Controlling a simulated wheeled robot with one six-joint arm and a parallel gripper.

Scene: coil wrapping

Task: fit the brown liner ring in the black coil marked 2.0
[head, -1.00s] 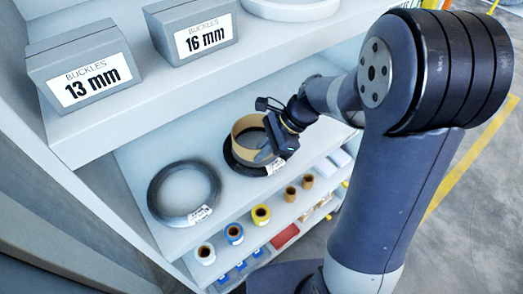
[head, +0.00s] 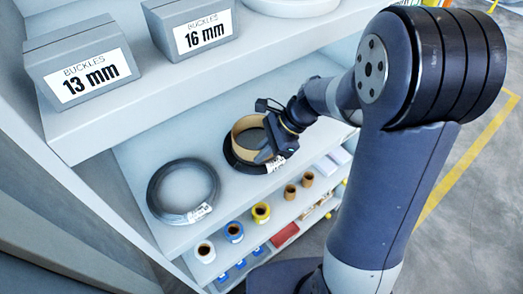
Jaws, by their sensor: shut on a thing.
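The brown liner ring (head: 240,128) is in the head view, at the black coil on the right of the middle shelf. My gripper (head: 265,153) is shut on the right side of the ring's wall. The black coil (head: 233,159) lies flat on the shelf, with its white label (head: 275,165) at the front right. The label is too small to read. The ring stands up above the coil, around its opening. My gripper hides the right part of both, so I cannot tell how deep the ring sits.
A dark grey coil (head: 152,195) with a label lies to the left on the same shelf. Grey buckle boxes marked 13 mm (head: 75,70) and 16 mm (head: 190,28) stand on the shelf above. Tape rolls, including a yellow one (head: 261,212), stand on the shelf below.

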